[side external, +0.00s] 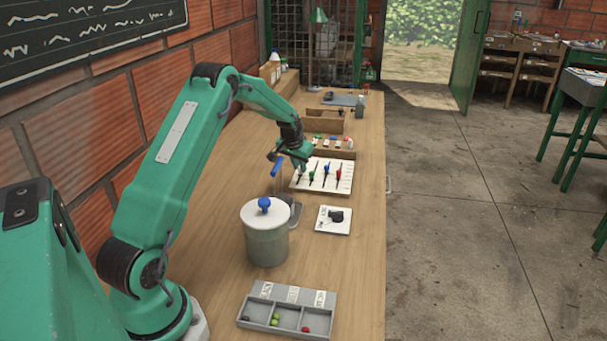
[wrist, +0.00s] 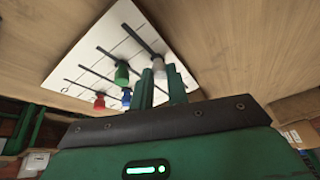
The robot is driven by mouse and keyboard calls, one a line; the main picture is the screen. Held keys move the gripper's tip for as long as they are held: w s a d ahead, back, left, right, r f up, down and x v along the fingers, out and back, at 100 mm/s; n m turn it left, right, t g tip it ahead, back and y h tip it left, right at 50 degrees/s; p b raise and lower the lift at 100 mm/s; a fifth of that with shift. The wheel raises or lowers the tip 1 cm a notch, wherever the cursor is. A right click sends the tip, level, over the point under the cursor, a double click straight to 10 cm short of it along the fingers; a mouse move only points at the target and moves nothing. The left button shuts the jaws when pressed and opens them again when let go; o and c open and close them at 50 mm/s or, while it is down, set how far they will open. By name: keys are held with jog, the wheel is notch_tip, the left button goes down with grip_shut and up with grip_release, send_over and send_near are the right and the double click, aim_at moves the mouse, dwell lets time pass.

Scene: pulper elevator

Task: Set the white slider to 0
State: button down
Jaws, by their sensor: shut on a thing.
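The white slider panel (wrist: 112,45) lies flat on the bench and also shows in the side view (side external: 344,182). Its white slider knob (wrist: 158,66) sits between the fingertips of my gripper (wrist: 162,80), which is shut on it. In the side view my gripper (side external: 303,167) is over the left part of the panel, and the white knob cannot be made out there. The green knob (wrist: 121,76), blue knob (wrist: 126,97) and red knob (wrist: 99,104) stand on neighbouring slots, left of my fingers in the wrist view. Scale figures are not readable.
A blue-handled lever (side external: 280,162) stands close to the left of my gripper. A lidded grey pot (side external: 266,240), a white plate with a black knob (side external: 333,219) and a sorting tray (side external: 287,316) are nearer. A wooden box (side external: 324,152) stands behind the panel.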

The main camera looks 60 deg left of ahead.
aim_at(298, 182)
jog(key=shift+s+d, duration=0.8)
jog(key=shift+s, duration=0.2)
jog(key=shift+s+d, duration=0.8)
jog(key=shift+s, duration=0.15)
jog(key=c, duration=1.4)
grip_release()
jog(key=shift+o, duration=0.2)
jog(key=shift+d+r, duration=0.1)
jog(key=shift+r, duration=0.05)
jog(key=shift+r, duration=0.2)
jog(key=v, duration=0.7)
jog(key=shift+s, duration=0.15)
